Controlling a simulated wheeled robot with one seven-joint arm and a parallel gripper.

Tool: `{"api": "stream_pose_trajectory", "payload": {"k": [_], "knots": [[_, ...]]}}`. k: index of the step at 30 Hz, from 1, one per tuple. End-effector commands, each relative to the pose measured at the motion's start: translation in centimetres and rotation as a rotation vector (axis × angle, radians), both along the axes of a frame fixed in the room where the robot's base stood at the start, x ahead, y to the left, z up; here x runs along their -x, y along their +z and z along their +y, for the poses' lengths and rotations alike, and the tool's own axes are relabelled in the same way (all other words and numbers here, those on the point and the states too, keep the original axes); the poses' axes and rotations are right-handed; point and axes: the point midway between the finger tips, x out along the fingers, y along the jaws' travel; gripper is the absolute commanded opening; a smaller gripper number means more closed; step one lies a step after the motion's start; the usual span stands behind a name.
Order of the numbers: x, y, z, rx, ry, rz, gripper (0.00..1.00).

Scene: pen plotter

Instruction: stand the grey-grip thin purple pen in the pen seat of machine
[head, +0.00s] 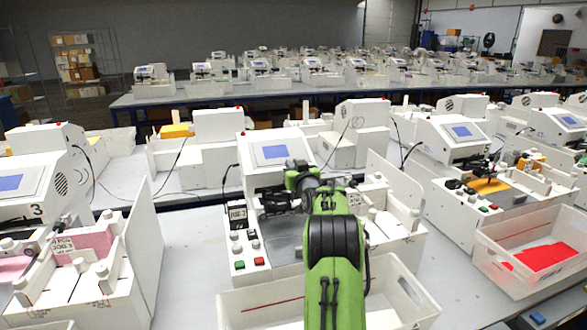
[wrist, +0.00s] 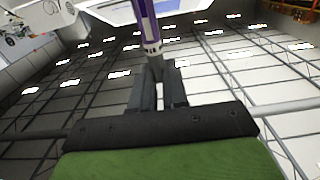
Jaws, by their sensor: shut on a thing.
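My gripper shows in the wrist view (wrist: 157,85), its two dark fingers shut on the lower end of the thin purple pen (wrist: 147,22). The pen has a purple barrel with a grey and white section close to the fingers and runs out past the top of the view. In the head view my green arm reaches over the white machine (head: 275,176) with the tilted blue screen. The arm hides my fingertips, the pen and much of the machine's middle, and I cannot make out the pen seat.
A white bin (head: 262,306) stands in front of the machine. Another machine (head: 458,140) and a bin with red content (head: 520,280) are at the right. A machine with a pink block (head: 88,240) is at the left. Bare table lies between the left and middle machines.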

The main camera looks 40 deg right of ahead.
Motion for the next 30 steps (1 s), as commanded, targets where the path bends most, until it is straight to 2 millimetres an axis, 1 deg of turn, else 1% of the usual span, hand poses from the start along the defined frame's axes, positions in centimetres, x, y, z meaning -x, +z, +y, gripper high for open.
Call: {"api": "stream_pose_trajectory", "payload": {"k": [10,30], "knots": [[0.0,-0.1,0.0,0.0,0.0,-0.001,0.0],[0.0,-1.8,0.0,0.0,0.0,-0.001,0.0]]}}
